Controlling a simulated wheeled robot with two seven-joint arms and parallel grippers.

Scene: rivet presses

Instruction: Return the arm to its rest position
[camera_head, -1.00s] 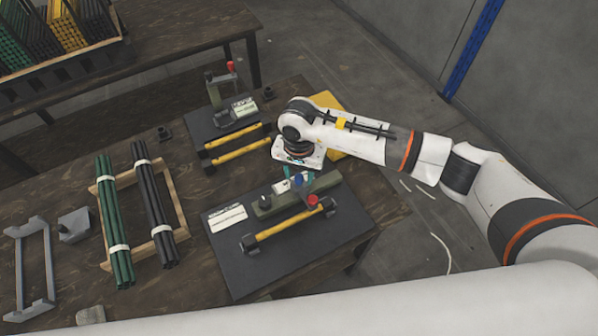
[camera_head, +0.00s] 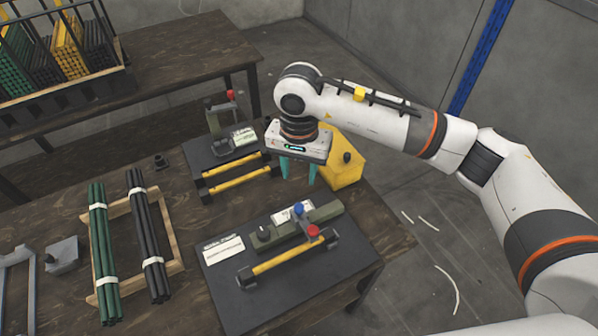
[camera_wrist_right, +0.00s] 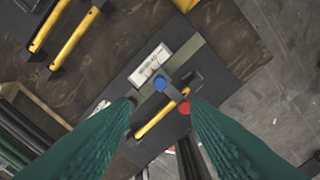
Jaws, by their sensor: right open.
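My right gripper (camera_head: 299,168) hangs above the table in the head view, fingers pointing down. Its two teal fingers are apart with nothing between them. It is behind the near rivet press (camera_head: 300,226) and beside the yellow block (camera_head: 343,160). In the right wrist view the open fingers (camera_wrist_right: 163,108) frame the near press below, with its blue knob, red knob and yellow bar (camera_wrist_right: 160,117). My left gripper does not show.
The far press (camera_head: 222,120) stands on another mat with two yellow bars. Green rods (camera_head: 104,250) and black rods (camera_head: 147,240) lie bundled on a wooden frame (camera_head: 174,230). A rack of rods (camera_head: 70,88) stands on the back table. Floor is open at the right.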

